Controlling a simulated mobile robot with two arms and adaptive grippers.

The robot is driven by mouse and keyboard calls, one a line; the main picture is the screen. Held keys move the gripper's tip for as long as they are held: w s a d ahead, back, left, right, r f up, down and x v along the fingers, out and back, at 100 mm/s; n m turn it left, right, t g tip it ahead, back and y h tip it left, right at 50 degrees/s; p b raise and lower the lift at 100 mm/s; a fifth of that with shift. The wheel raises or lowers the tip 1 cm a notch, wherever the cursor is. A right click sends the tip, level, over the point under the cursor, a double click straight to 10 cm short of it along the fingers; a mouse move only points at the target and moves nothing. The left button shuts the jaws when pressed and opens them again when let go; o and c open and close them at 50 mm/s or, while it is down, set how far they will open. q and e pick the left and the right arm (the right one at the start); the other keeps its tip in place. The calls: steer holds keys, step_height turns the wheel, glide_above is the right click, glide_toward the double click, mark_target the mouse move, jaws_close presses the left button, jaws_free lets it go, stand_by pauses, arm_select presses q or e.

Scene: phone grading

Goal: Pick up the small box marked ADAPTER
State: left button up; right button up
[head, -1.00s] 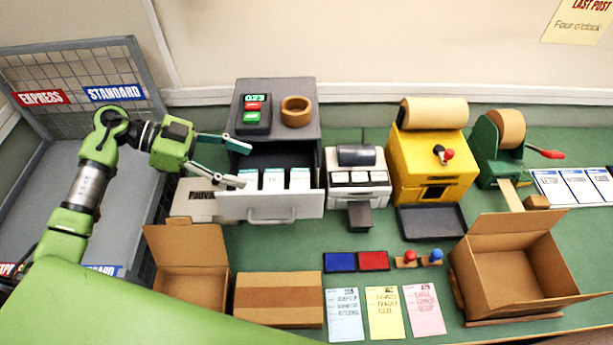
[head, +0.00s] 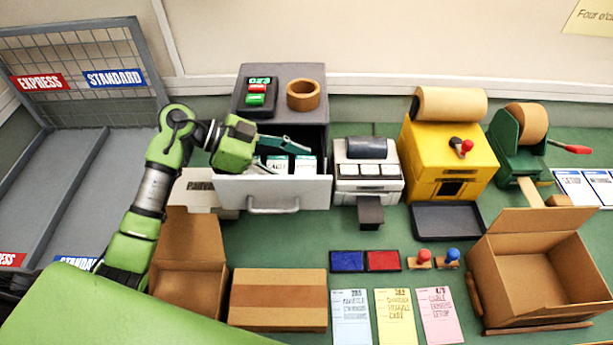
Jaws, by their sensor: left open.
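The open drawer (head: 300,190) of the grey cabinet holds small white boxes with teal tops. Two show: a middle one (head: 278,165) and a right one (head: 305,166). Their print is too small to read surely, so I cannot tell which is marked ADAPTER. The left part of the drawer's inside is hidden by my left gripper. My left gripper (head: 288,159) is open, with its fingers pointing right over the drawer, close to the boxes. I cannot tell whether it touches one. My right gripper is not in view.
A card reader (head: 257,97) and a tape roll (head: 303,95) sit on the cabinet. A label printer (head: 368,170) stands close on the right. An open carton (head: 190,270) and a closed carton (head: 278,300) lie in front. Green mat is clear below the drawer.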

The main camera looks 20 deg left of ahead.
arm_select(q)
steer(key=shift+w+d+f, duration=0.1)
steer(key=shift+d+f, duration=0.05)
steer(key=shift+c, duration=0.8)
steer(key=c, duration=0.7)
steer(key=shift+c, duration=0.2)
